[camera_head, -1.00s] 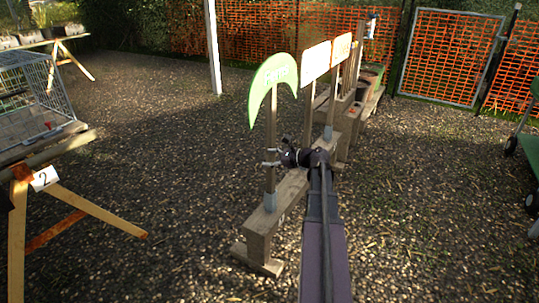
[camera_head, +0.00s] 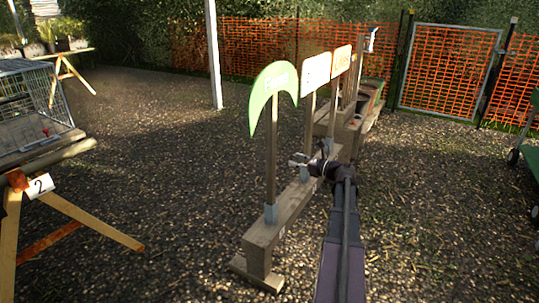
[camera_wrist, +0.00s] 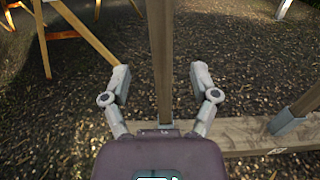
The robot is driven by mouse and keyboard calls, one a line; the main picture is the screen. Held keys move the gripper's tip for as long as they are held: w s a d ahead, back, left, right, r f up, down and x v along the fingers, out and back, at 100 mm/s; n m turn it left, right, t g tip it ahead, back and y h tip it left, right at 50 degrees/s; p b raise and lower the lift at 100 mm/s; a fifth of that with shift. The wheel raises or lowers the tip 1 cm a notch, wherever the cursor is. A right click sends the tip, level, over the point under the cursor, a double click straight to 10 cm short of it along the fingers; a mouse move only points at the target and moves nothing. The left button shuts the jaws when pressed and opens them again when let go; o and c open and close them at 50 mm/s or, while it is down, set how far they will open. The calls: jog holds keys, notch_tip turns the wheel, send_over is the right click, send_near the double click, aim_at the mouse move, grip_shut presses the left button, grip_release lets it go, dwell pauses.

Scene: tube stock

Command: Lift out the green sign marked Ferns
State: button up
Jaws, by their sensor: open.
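The green crescent-shaped sign (camera_head: 262,94), with lettering too small to read surely, stands upright on a wooden post (camera_head: 271,160). Its foot sits in a grey socket (camera_head: 270,213) at the near end of a low wooden beam (camera_head: 285,212). My gripper (camera_head: 297,160) is open and empty, to the right of this post and apart from it in the head view. In the wrist view the post (camera_wrist: 161,60) rises between the two spread fingers of my gripper (camera_wrist: 160,78), touching neither. The sign's face is out of the wrist view.
Another post's socket (camera_wrist: 288,122) is to the right in the wrist view. A wire cage (camera_head: 35,100) is on a trestle table at left. Gravel between is clear.

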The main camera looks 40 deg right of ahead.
aim_at(275, 123)
jog(key=shift+x, duration=4.95)
jog(key=shift+s, duration=0.1)
jog(key=shift+c, duration=0.3)
grip_shut()
jog(key=shift+r, duration=0.1)
jog(key=shift+r+p, duration=6.25)
jog(key=shift+p, duration=0.05)
